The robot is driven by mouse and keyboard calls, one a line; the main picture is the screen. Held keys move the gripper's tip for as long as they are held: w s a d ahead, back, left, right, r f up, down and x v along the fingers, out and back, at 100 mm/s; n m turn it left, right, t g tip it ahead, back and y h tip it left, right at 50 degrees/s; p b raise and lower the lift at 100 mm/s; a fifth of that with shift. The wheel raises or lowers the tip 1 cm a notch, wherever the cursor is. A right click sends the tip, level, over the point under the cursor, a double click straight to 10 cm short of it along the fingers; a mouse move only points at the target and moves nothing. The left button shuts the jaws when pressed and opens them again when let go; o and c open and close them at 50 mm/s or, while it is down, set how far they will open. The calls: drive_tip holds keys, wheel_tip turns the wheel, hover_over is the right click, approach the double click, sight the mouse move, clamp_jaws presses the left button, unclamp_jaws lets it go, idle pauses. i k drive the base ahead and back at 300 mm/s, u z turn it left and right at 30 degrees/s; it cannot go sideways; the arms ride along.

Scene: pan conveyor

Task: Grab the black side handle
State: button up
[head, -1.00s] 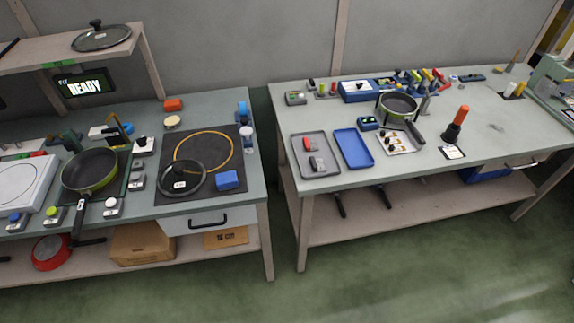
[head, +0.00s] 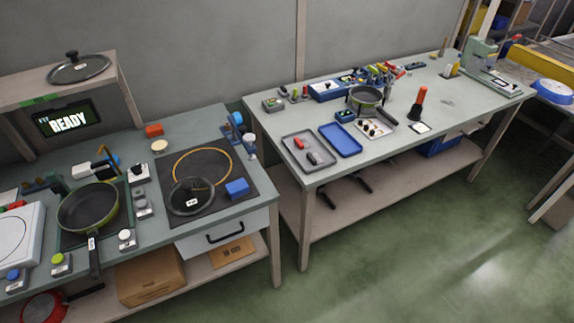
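A small dark grey-black piece (head: 313,158) lies in the grey tray (head: 296,153) at the near left of the right-hand table; it may be the black side handle, but it is too small to be sure. A red piece (head: 299,142) lies beside it in the same tray. A green pan (head: 364,96) with a black long handle stands on a fixture behind the trays. Another green pan (head: 88,209) with a black long handle sits on the left-hand bench. My gripper is not in view.
A blue tray (head: 341,139) lies right of the grey one, with a small white plate of parts (head: 374,129) beyond. An orange-topped black tool (head: 418,104) stands farther right. A glass lid (head: 190,196) lies on the left bench's dark mat.

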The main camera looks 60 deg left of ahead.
sight(314, 159)
drive_tip(key=k, duration=1.4)
drive_tip(key=u, duration=2.15)
drive_tip(key=i, duration=0.7)
drive_tip(key=u, duration=0.05)
